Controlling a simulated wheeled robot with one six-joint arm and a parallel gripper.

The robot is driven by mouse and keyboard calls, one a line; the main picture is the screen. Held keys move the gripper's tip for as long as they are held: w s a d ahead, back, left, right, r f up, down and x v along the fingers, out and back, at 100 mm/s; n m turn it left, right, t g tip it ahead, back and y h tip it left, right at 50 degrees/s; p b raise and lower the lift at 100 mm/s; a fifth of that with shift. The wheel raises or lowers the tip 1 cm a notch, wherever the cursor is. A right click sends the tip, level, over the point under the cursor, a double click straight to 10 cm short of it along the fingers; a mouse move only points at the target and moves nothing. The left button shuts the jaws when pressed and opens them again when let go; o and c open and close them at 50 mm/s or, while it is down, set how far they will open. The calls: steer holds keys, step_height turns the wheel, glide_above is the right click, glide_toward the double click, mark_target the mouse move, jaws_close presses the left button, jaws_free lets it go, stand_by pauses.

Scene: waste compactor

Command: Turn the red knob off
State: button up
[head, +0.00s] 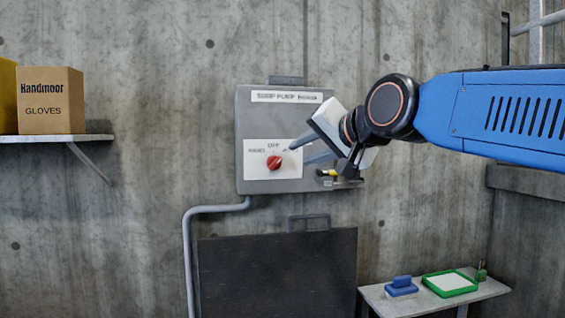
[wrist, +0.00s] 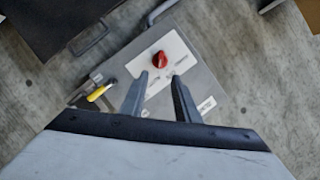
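The red knob (head: 274,162) sits on a white label plate (head: 291,172) on the front of a grey control box (head: 252,118) on the wall. The plate reads "OFF" above the knob, with a word to its left. My gripper (head: 298,148) is in front of the box, just right of and slightly above the knob. In the wrist view, its two fingers (wrist: 158,85) are apart with nothing between them, and the knob (wrist: 160,59) lies beyond the fingertips, nearer the left one. The fingers do not appear to touch the knob. My gripper hides part of the plate's right side.
A yellow-handled part (head: 328,173) is at the box's lower right. A conduit (head: 187,250) runs down from the box. A dark panel (head: 275,275) stands below. A shelf (head: 60,138) with a gloves carton (head: 50,100) is left; a bench (head: 420,300) is lower right.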

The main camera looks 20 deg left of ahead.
mark_target(277, 162)
steer(key=x, duration=1.2)
steer(key=shift+a, duration=0.15)
jaws_close()
